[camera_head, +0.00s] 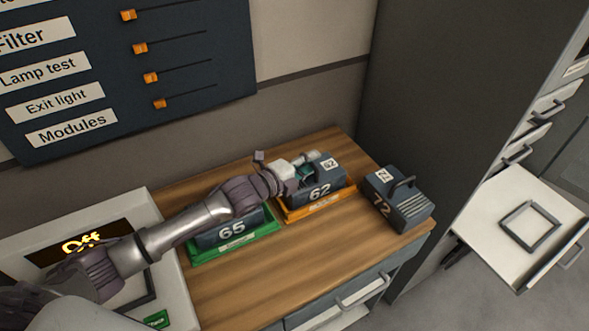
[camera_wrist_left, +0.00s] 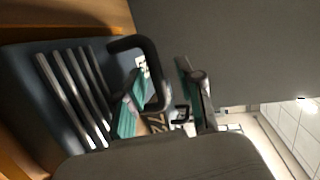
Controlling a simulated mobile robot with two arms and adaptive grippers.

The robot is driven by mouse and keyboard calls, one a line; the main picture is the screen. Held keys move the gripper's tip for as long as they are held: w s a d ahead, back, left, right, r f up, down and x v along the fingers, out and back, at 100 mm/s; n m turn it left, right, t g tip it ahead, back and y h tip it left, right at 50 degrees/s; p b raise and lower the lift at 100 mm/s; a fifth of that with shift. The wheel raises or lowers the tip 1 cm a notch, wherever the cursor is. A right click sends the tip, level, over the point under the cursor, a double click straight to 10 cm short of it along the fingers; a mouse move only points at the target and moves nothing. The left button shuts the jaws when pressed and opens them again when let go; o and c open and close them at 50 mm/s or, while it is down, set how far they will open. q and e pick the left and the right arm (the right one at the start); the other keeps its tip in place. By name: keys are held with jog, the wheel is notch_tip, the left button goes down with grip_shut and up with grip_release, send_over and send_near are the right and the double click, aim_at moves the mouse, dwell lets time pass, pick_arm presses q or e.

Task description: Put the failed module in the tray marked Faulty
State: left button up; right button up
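Module 62 (camera_head: 322,190) is a dark block sitting in an orange tray (camera_head: 312,209). Module 65 (camera_head: 231,231) sits in a green tray (camera_head: 238,243). Module 72 (camera_head: 398,202) stands on the bare wood, its handle up. The tray labels are too small to read, and no mark shows which module failed. My left gripper (camera_head: 306,166) is at the top of module 62. In the left wrist view its fingers (camera_wrist_left: 165,98) are apart, with a black handle (camera_wrist_left: 158,75) partly between them; contact is unclear. My right gripper is not in view.
A panel with orange sliders (camera_head: 150,77) hangs on the wall. A screen (camera_head: 80,243) at left reads "Off". The wooden worktop (camera_head: 285,265) is clear in front. An open white drawer (camera_head: 490,200) with a square frame stands at right.

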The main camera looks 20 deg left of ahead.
pick_arm(q)
jog(key=b+v, duration=0.1)
jog(key=v, duration=1)
jog(key=shift+a, duration=0.1)
